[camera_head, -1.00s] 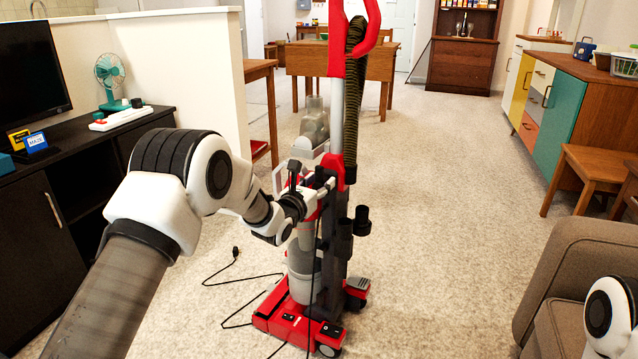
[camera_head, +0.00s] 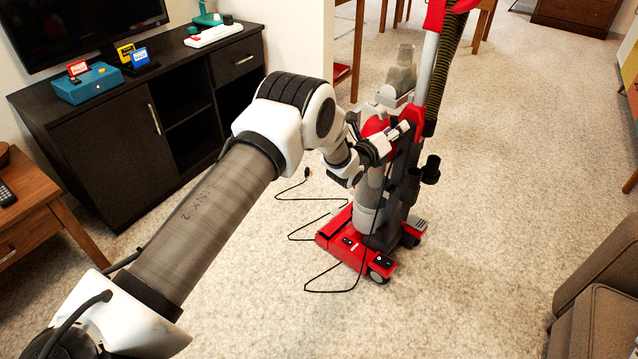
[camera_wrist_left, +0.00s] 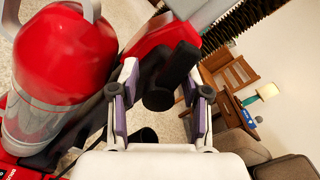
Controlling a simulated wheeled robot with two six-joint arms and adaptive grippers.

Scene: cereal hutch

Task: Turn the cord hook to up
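A red and grey upright vacuum cleaner (camera_head: 372,203) stands on the carpet, its red canister (camera_wrist_left: 65,55) at left in the left wrist view. A black peg-like piece (camera_wrist_left: 172,80), which looks like the cord hook, juts from the red body toward the camera. My left gripper (camera_head: 400,133) is at the vacuum's upper body. In the left wrist view its purple-padded fingers (camera_wrist_left: 160,82) are apart, with the black piece between them, nearer the right finger. I cannot tell whether they touch it. In the head view the arm and gripper hide the hook. My right gripper is out of view.
A black cord (camera_head: 315,285) lies loose on the carpet left of the vacuum. A dark TV cabinet (camera_head: 120,150) stands at the left, and a brown sofa (camera_head: 600,315) is at the lower right. The carpet right of the vacuum is clear.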

